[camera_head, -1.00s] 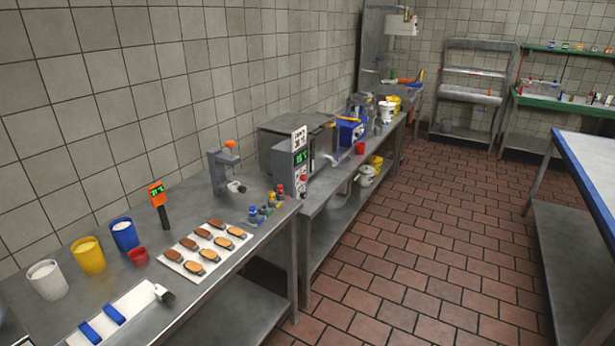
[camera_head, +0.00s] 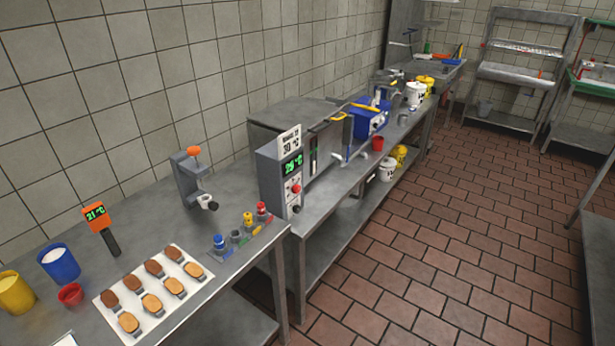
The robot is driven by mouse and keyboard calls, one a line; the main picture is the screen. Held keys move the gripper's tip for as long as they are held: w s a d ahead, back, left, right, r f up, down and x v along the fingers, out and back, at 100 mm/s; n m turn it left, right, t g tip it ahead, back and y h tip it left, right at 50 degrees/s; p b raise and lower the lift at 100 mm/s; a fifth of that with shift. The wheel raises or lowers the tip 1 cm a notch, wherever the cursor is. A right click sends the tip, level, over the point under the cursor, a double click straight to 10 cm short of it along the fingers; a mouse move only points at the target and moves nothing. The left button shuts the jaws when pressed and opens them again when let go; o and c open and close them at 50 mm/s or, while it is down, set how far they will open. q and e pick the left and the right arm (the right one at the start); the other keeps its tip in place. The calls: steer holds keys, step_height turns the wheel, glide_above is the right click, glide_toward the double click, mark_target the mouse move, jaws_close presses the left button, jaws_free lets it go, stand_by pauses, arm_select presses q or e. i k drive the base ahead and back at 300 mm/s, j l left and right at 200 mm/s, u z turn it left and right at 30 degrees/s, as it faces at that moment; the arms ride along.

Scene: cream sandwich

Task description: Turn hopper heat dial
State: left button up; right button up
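A grey control box (camera_head: 281,178) stands at the end of the metal counter, in front of a large grey machine (camera_head: 285,122). A green display (camera_head: 292,165) on its front seems to read 29 °C. A white sign (camera_head: 289,141) on top seems to read 30 °C. A red knob (camera_head: 296,189) sits below the display, with smaller controls under it. Which of these is the heat dial I cannot tell for sure. Neither of my grippers is in view.
A small grey stand with an orange knob (camera_head: 194,151) is left of the box. Small coloured-top bottles (camera_head: 248,219) and a white tray (camera_head: 180,302) of biscuits are nearer. The tiled floor (camera_head: 450,240) to the right is clear.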

mark_target(296, 188)
steer(key=i+l+u, duration=0.1)
steer(key=i+l, duration=0.55)
steer(key=i, duration=0.25)
steer(key=i+l+u, duration=0.1)
steer(key=i+l, duration=0.65)
steer(key=i, duration=0.15)
